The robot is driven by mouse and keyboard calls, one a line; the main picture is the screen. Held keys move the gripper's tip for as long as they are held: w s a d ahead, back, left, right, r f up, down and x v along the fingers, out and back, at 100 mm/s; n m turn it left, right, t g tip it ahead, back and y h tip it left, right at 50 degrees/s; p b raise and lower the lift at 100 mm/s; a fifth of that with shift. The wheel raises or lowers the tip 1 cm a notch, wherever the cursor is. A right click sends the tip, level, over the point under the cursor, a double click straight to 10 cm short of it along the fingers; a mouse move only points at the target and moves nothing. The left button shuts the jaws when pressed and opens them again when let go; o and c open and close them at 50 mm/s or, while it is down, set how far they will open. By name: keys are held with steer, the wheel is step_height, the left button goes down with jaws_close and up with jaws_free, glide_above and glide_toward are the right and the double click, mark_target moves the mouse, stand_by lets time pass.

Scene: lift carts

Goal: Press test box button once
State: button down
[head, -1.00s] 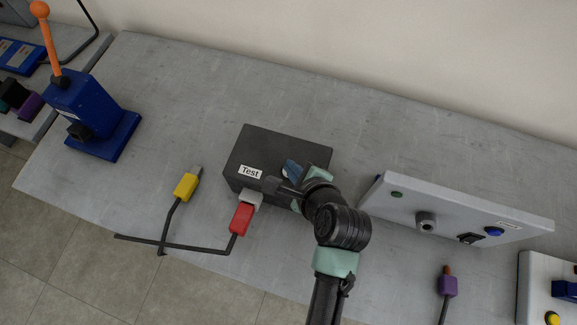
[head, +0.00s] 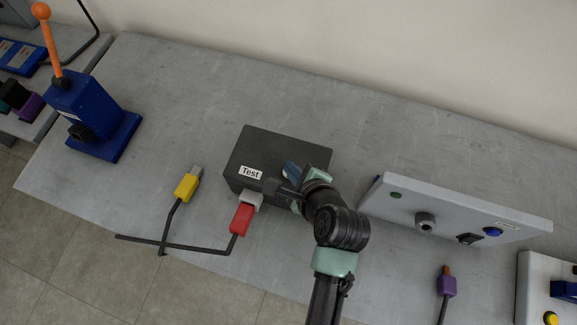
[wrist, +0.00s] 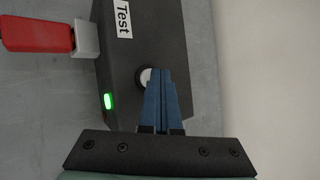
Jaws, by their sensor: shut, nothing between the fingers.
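The black test box (head: 265,145) with a white "Test" label (head: 251,172) sits on the grey table. In the wrist view the box (wrist: 190,40) shows a lit green light (wrist: 109,101) and part of a round pale button (wrist: 145,77) in a dark ring. My gripper (head: 288,170) is shut and empty, over the right part of the box. In the wrist view its blue fingers (wrist: 156,75) overlap the button and hide much of it. I cannot tell whether the tips touch it. A red plug (head: 242,219) is at the box's front side and also shows in the wrist view (wrist: 38,30).
A yellow plug (head: 186,187) lies left of the box, with dark cables in front. A blue stand with an orange lever (head: 78,113) is at the left. A grey panel (head: 455,215) stands to the right, with a purple plug (head: 447,286) before it. The table's back is clear.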

steer(key=shift+r+p, duration=0.65)
step_height(320, 180, up, 5)
steer(key=p, duration=0.5)
steer(key=shift+p, duration=0.35)
steer(key=shift+w, duration=0.1)
stand_by(0.4)
